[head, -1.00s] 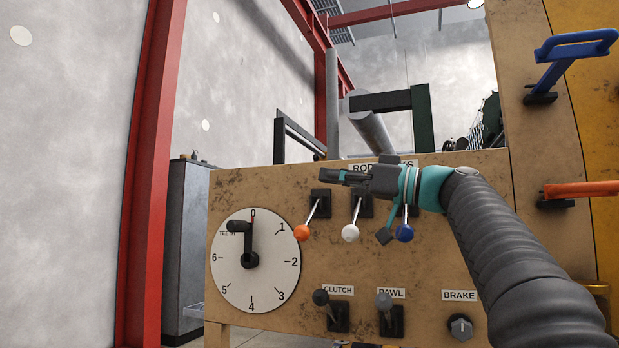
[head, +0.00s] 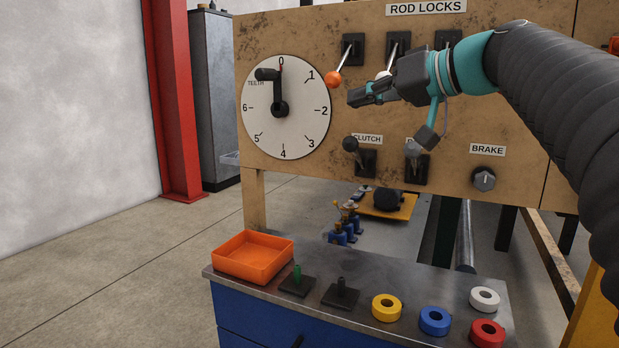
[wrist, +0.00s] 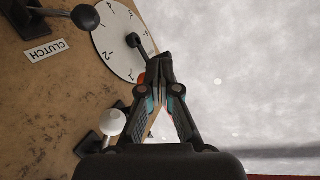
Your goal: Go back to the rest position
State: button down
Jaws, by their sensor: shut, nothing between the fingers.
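My gripper (head: 352,97) is shut and empty in the head view, held in front of the panel (head: 215,20) just right of the numbered dial (head: 303,125). Its fingertips point left, just below the orange lever knob (head: 333,80). In the wrist view my gripper (wrist: 158,62) has its fingers together, with the dial (wrist: 108,38) beyond them and no object held. My gripper hides part of the white lever knob (head: 384,75) and my arm hides the third rod lock lever. The dial's black handle points at 0.
Clutch lever (head: 350,144), pawl lever (head: 416,158) and brake knob (head: 484,179) sit below on the panel. A steel-topped bench (head: 345,270) in front carries an orange tray (head: 253,255), two pegs, and yellow (head: 386,307), blue (head: 434,320), red (head: 487,333) and white (head: 485,298) rings. Floor at left is clear.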

jog(key=s+d+f+m+g+h+p, duration=0.1)
jog(key=s+d+f+h+p, duration=0.1)
jog(key=s+f, duration=0.6)
jog(key=s+d+f+m+g+h+p, duration=0.1)
jog(key=s+f+h, duration=0.4)
jog(key=f, duration=0.9)
jog(key=s+d+f+m+g+h+p, duration=0.2)
jog(key=s+d+f+h, duration=0.2)
jog(key=s+f, duration=0.7)
jog(key=shift+s+f+m+p, duration=0.15)
jog(key=shift+f+m+p, duration=0.2)
jog(key=shift+f, duration=0.2)
